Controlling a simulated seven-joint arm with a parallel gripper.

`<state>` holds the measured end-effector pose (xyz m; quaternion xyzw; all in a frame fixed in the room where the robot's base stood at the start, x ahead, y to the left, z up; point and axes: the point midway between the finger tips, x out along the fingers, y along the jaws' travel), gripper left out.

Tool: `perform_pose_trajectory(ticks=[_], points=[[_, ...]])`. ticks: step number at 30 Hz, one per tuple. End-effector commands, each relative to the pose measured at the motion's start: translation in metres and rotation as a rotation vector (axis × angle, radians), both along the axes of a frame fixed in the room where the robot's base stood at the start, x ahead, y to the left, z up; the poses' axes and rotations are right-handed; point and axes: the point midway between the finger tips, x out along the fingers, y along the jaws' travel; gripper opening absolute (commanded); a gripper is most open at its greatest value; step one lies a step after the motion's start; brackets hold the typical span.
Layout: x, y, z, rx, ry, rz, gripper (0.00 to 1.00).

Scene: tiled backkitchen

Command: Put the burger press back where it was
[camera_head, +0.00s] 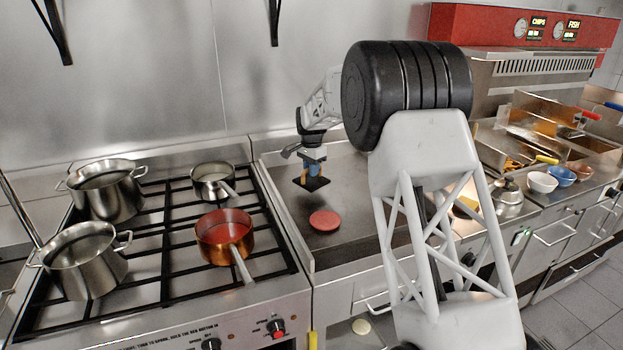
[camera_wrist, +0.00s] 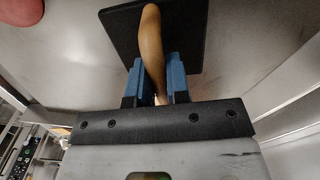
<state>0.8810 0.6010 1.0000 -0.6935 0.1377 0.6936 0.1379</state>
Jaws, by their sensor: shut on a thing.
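The burger press (camera_head: 311,184) is a dark square plate with a wooden handle. In the wrist view its black plate (camera_wrist: 194,30) shows beyond the handle (camera_wrist: 152,50). My gripper (camera_head: 312,168) has blue fingers and is shut on the wooden handle, which stands between the fingers in the wrist view. The press is over the flat steel griddle (camera_head: 352,206), near its left side; I cannot tell whether the plate touches the surface.
A round red patty (camera_head: 324,220) lies on the griddle just in front of the press. The stove (camera_head: 165,262) at left holds several pots, including a copper pan (camera_head: 224,238) with its handle pointing forward.

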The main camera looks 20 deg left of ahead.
Motion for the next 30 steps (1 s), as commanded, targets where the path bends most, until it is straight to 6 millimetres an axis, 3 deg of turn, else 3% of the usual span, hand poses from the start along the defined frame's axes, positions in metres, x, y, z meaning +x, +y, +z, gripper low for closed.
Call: perform_pose_trajectory(ticks=[13, 29, 30], points=[[0.000, 0.000, -0.031, 0.001, -0.002, 0.000, 0.00], [0.000, 0.000, -0.036, 0.001, -0.002, 0.000, 0.00], [0.000, 0.000, -0.037, 0.001, 0.000, 0.000, 0.23]])
